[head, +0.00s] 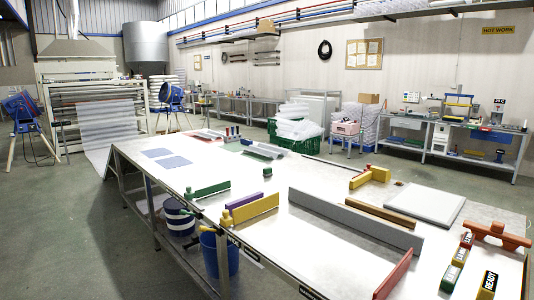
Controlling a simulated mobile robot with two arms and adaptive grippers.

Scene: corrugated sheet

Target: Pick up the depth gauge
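No object here is plainly marked as the depth gauge, and I cannot tell which one it is. A red-brown piece with a crossbar and upright knobs (497,235) lies at the right end of the long white table (190,172). A yellow block-and-bar piece (370,177) lies near the table's far edge. A small green piece (267,172) stands mid-table. Green (210,189), purple (244,199) and yellow (255,209) bars stand along the near edge. Neither of my grippers shows in the head view.
A long grey bar (350,219), a brown bar (380,214), a red bar (393,276) and a pale flat plate (424,204) occupy the table's right half. Small labelled blocks (456,267) and a READY block (488,284) are at lower right. Floor at left (60,225) is clear.

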